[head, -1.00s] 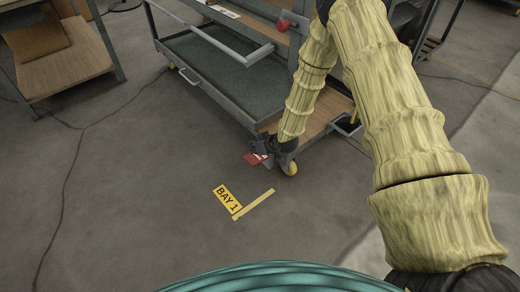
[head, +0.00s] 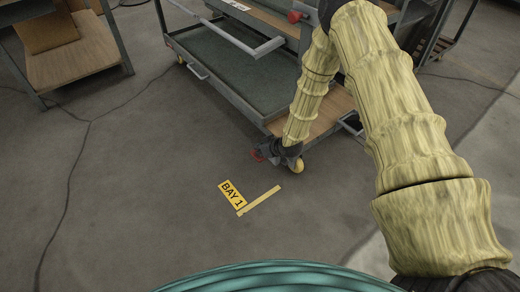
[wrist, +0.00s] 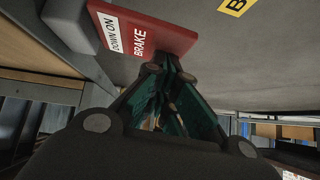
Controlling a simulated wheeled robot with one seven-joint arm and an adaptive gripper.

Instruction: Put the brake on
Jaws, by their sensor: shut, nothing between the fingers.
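The red brake pedal (wrist: 150,32), lettered "DOWN ON BRAKE", fills the upper middle of the wrist view. In the head view only a red bit of it (head: 257,155) shows beside my gripper, at the lower front corner of the cart (head: 232,100). My gripper (wrist: 172,62) is shut and empty. Its fingertips look close to or against the pedal's near edge; I cannot tell whether they touch. In the head view my gripper (head: 275,151) is low near the floor and hides most of the pedal. A yellow caster wheel (head: 297,165) shows next to it.
A yellow "BAY 1" label (head: 232,193) and a yellow floor strip (head: 259,200) lie in front of the cart. A wooden bench (head: 80,68) stands at the left. The floor between is clear apart from dark cracks or lines.

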